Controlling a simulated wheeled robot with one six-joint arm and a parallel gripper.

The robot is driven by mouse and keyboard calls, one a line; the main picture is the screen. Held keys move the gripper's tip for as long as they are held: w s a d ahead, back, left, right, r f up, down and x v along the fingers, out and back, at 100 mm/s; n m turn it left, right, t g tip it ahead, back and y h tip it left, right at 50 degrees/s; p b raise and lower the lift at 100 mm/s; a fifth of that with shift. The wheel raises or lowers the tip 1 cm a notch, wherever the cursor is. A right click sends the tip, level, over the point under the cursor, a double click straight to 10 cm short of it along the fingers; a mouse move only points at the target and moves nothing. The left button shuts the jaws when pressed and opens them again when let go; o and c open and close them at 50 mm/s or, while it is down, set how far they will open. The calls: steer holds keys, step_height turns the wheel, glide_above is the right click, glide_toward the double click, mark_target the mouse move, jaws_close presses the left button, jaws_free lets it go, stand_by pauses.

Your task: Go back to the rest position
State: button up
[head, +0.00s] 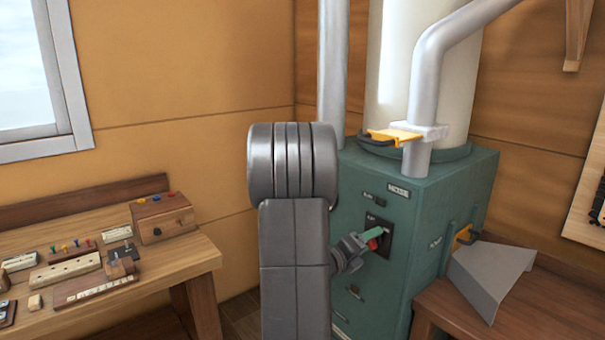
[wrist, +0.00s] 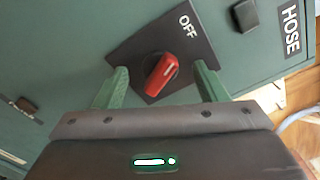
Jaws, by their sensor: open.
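My gripper (wrist: 161,69) is open, with its two green fingers on either side of a red rotary knob (wrist: 161,74) in the wrist view. Gaps show between the fingers and the knob, and nothing is held. The knob sits on a black plate (wrist: 190,38) marked OFF; its white mark slants up and right, roughly toward that word. In the head view my gripper (head: 370,240) is at the front of the green cabinet (head: 435,205), close to the red knob (head: 375,244). My arm hides the cabinet's left part.
A wooden bench (head: 190,258) with small boxes and blocks stands at left. A grey pipe (head: 421,100) with a yellow-handled gate (head: 394,135) rises above the cabinet. A grey hood-shaped piece (head: 490,275) rests on a low wooden bench (head: 545,310) at right. A HOSE label (wrist: 291,30) is beside the plate.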

steer(key=s+a+m+b, duration=0.1)
steer(key=s+a, duration=0.3)
steer(key=a, duration=0.1)
steer(key=shift+a, duration=0.2)
steer(key=shift+s+r, duration=0.1)
steer(key=shift+s, duration=0.05)
stand_by(0.3)
